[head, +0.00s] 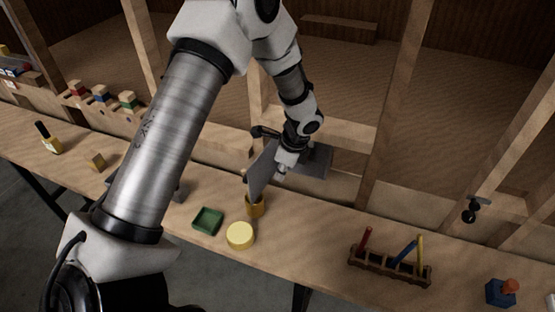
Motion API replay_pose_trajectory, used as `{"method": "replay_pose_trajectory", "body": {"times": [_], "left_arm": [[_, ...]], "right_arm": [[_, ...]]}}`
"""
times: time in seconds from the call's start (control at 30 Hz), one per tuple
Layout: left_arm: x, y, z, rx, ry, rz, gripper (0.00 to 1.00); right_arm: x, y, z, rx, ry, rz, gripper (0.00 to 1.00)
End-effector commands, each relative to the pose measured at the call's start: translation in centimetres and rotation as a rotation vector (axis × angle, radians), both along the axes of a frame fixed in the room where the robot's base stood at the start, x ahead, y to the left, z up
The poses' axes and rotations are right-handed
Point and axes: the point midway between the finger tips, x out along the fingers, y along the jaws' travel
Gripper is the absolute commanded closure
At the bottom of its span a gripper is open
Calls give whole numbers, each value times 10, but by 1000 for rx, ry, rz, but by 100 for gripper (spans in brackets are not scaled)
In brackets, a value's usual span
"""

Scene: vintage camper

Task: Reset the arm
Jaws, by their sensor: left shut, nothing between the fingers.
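My left arm comes in from the lower left, rises across the picture and bends down to my left gripper (284,170) over the back of the workbench (330,222). The gripper is shut with nothing held. Its tips are close to a flat grey panel (262,172) and a darker grey plate (318,160); I cannot tell whether they touch. A small yellow-brown cylinder (254,206) stands below the gripper. My right gripper is not in view. Part of the bench is hidden behind my left arm.
In front are a yellow round block (240,236) and a green tray (208,221). A wooden rack (390,266) with coloured tools and a blue block (500,294) are at the right. Wooden posts (396,105) rise behind.

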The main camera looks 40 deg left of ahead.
Motion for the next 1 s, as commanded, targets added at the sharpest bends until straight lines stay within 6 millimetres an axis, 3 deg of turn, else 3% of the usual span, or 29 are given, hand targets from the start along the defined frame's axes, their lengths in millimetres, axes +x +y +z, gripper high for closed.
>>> {"method": "replay_pose_trajectory", "body": {"times": [0.1,0.23,0.4,0.57,0.67,0.77,0.87,1.0], "left_arm": [[2,-7,27,0,-3,0,100],[3,-12,48,0,0,0,100],[2,-14,56,-2,2,1,100],[1,-14,52,-1,9,0,100],[-10,-15,22,2,62,-2,100],[-45,-19,-35,9,190,-13,100],[-108,-34,-98,-19,345,4,100],[-203,-71,-178,-90,431,173,100]], "right_arm": [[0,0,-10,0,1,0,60],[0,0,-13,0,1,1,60],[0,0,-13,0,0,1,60],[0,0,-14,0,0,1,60],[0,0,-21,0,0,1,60],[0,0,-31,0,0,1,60],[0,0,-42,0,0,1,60],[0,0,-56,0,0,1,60]]}}
